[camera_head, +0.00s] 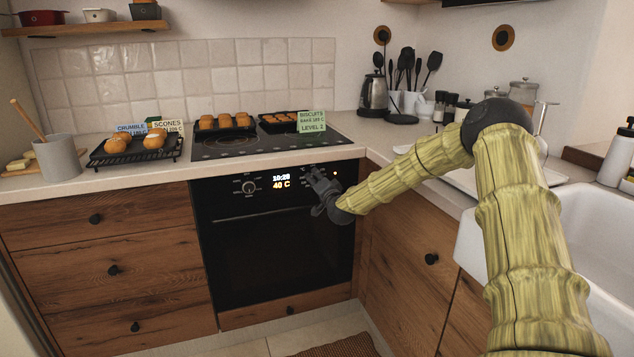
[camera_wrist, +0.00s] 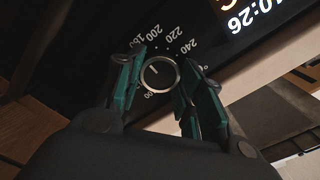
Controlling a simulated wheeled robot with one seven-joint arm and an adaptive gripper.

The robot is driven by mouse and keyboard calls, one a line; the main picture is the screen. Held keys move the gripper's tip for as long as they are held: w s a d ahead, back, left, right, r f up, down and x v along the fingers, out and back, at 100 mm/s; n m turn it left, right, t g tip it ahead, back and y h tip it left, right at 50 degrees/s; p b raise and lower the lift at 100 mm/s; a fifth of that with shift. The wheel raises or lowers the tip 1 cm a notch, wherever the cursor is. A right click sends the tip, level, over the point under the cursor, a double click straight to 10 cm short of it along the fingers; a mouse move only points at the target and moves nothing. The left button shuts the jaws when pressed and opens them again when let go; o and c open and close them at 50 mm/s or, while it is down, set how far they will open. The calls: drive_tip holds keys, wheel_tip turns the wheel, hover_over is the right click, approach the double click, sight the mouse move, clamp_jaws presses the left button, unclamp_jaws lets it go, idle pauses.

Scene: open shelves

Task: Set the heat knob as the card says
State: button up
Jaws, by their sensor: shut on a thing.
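My gripper (camera_head: 325,194) is at the right side of the oven's control panel. In the wrist view its green-padded fingers (camera_wrist: 158,70) are closed around a round dark knob (camera_wrist: 160,73) with a light rim. The knob's dial shows 200, 220 and 240; its short white mark points to the upper left, and I cannot tell the exact value. The oven display (camera_head: 281,181) reads 10:26 or similar and 40 C. A green card (camera_head: 311,122) on the hob reads BISCUITS, BAKE 180 C, LEVEL 2; its small print is hard to read.
Another knob (camera_head: 249,187) is left of the display. Trays of baked goods (camera_head: 226,122) sit on the hob. A kettle (camera_head: 374,95) stands behind on the counter.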

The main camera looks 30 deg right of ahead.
drive_tip(key=o, duration=0.8)
drive_tip(key=shift+s+f, duration=0.1)
drive_tip(key=shift+f, duration=0.15)
drive_tip(key=shift+c, duration=0.2)
drive_tip(key=shift+r, duration=0.15)
drive_tip(key=v, duration=1.2)
